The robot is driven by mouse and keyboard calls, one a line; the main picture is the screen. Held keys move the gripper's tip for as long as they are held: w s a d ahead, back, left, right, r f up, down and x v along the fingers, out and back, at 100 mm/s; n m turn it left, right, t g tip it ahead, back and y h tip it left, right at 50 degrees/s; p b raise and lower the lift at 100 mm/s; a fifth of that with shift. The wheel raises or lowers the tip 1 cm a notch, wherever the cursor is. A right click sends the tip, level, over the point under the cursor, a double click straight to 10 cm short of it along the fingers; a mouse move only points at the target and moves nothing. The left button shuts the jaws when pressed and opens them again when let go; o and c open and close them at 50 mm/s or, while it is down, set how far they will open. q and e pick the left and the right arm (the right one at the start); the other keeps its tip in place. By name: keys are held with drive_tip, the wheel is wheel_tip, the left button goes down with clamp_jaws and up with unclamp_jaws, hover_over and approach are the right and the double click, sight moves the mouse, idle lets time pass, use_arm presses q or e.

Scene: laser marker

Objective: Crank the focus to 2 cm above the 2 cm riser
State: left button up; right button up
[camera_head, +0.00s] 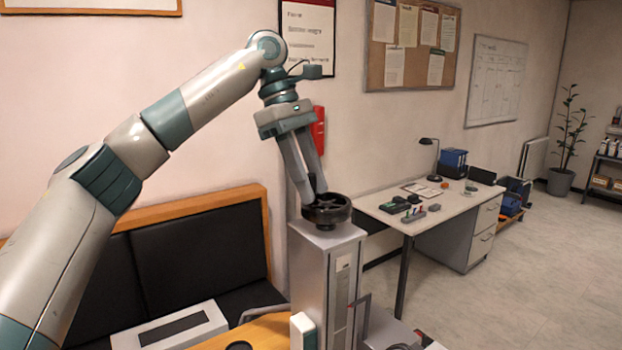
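The laser marker's grey column (312,275) stands upright in the lower middle. A black handwheel (326,210) lies flat on its top; I take it to be the focus crank. My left gripper (315,196) points down at the handwheel, its fingertips at the left and middle of the wheel. The two fingers come close together at their lower ends. I cannot tell whether they are closed on a part of the wheel. A scale-like strip (341,290) runs down the column's front. The laser head, the riser and the focus height cannot be made out. My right gripper is not in view.
A black padded bench with a wooden frame (262,215) stands behind and left of the column. A white framed panel (205,325) lies at the lower left. A desk (425,222) with small items stands to the right. The floor (520,290) at right is clear.

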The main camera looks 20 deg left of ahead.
use_arm(q)
drive_tip(key=shift+f, duration=0.15)
clamp_jaws()
